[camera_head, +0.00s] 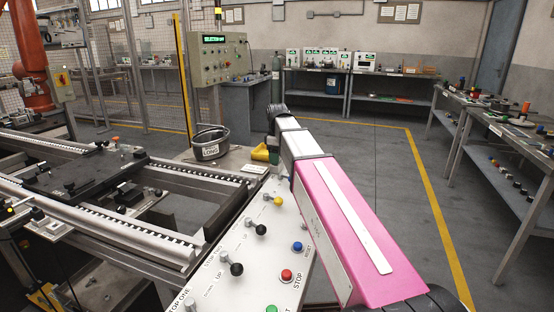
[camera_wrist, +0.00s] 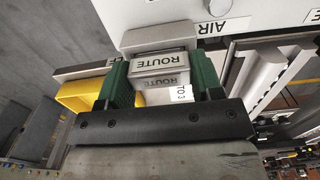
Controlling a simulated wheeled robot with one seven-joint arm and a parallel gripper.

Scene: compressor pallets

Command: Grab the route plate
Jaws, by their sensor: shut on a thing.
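The route plate (camera_wrist: 160,62) is a small pale block lettered ROUTE, seen in the wrist view between the two green fingers of my gripper (camera_wrist: 160,75). The fingers are shut on its sides. A grey piece lies right behind the plate, below a white panel face; I cannot tell whether the plate touches it. In the head view my pink and white arm reaches forward over the control panel's right side. Only a bit of green finger shows beside the yellow bin there, and the plate is hidden.
A yellow bin (camera_head: 261,153) stands close beside my gripper. A grey tub (camera_head: 210,145) sits left of it. The white panel (camera_head: 236,255) with knobs and buttons lies below my arm. The conveyor (camera_head: 150,205) is at left; open floor and benches are at right.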

